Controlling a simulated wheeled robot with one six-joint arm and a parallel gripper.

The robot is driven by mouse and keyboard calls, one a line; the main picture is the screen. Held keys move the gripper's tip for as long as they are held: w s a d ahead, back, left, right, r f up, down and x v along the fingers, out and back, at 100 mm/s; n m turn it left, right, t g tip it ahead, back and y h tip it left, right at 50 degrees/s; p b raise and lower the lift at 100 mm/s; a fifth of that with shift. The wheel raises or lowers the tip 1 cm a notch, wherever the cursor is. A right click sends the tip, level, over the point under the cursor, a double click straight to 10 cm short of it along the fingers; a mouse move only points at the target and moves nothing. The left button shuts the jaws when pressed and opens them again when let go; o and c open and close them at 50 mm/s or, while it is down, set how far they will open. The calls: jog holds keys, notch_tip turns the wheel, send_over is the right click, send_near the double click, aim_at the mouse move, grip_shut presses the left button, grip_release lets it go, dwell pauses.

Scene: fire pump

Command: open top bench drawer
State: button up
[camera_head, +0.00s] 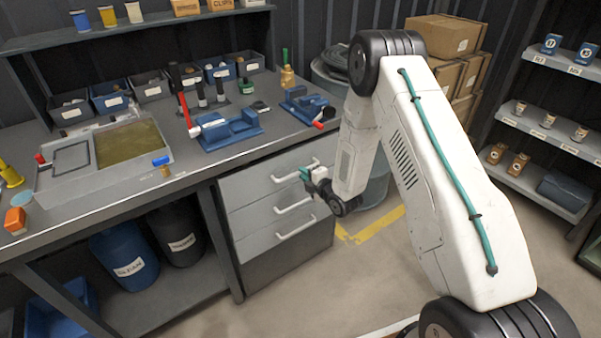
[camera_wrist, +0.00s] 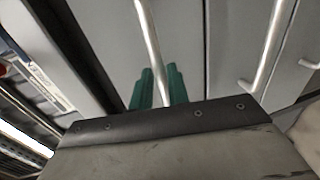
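The bench drawer unit has three grey drawers with bar handles. The top drawer (camera_head: 250,186) looks flush with the fronts below. My gripper (camera_head: 308,176) is at the top drawer's handle (camera_head: 284,177), near its right end. In the wrist view the handle bar (camera_wrist: 150,45) passes between the two green fingers of my gripper (camera_wrist: 160,88). The fingers stand close on both sides of the bar, with little or no gap showing. The fingertips' exact contact is hard to see. The middle drawer's handle (camera_head: 294,206) is just below.
The bench top (camera_head: 190,182) above holds blue vises (camera_head: 228,130), a grey tray (camera_head: 125,145) and several bins. A blue barrel (camera_head: 125,258) stands under the bench at left. Floor in front of the drawers is clear. Shelves (camera_head: 545,130) stand at right.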

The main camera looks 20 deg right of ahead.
jog(key=shift+x, duration=1.35)
grip_shut()
